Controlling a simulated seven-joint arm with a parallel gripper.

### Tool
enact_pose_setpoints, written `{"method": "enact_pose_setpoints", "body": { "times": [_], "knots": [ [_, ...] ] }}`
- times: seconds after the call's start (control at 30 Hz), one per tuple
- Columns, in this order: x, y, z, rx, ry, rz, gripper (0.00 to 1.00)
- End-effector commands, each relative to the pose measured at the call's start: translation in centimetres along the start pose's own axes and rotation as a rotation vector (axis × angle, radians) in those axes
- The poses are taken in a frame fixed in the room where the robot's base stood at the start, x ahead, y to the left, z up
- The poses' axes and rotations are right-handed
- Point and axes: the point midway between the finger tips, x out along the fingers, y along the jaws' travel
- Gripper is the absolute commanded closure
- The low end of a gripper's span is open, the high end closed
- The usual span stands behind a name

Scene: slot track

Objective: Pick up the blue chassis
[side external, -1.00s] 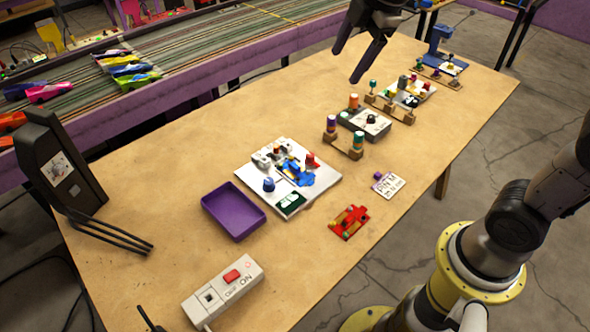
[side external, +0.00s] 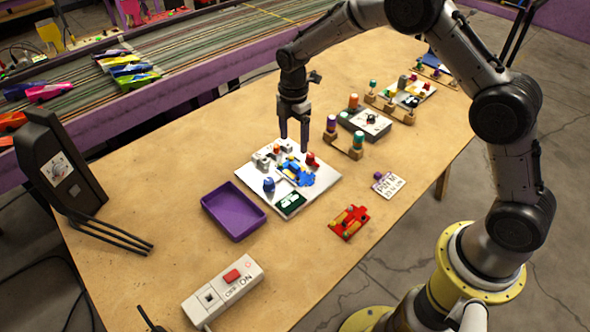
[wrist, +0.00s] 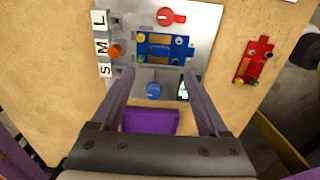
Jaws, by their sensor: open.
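The blue chassis (side external: 296,172) lies on the white-grey board (side external: 326,184) in the middle of the table. In the wrist view the blue chassis (wrist: 163,47) lies lengthwise across the picture, with small yellow and green parts on it. My gripper (side external: 294,146) points down just above the far side of the board. In the wrist view its two fingers (wrist: 159,72) are spread wide, with nothing between them. The chassis shows beyond the fingertips and is not touched.
A red knob (wrist: 171,16), an orange knob (wrist: 115,50) and a blue knob (wrist: 153,91) stand around the chassis. A purple tray (side external: 234,210) adjoins the board. A red chassis (side external: 349,221) lies to the right. Wooden peg stands (side external: 343,148) are behind it.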

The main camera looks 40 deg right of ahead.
Motion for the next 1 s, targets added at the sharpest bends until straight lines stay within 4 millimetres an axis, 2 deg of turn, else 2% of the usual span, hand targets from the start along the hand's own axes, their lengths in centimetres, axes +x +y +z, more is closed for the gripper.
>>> {"method": "enact_pose_setpoints", "body": {
  "times": [0.1, 0.43, 0.7, 1.0],
  "knots": [
    [2.2, -0.1, 0.0, 0.000, 0.000, -0.004, 0.22],
    [4.9, -0.1, 0.1, 0.001, 0.000, -0.002, 0.22],
    [8.6, 0.0, 0.5, 0.001, 0.000, -0.001, 0.22],
    [9.3, 0.0, 0.5, 0.001, 0.000, 0.001, 0.22]
  ]
}}
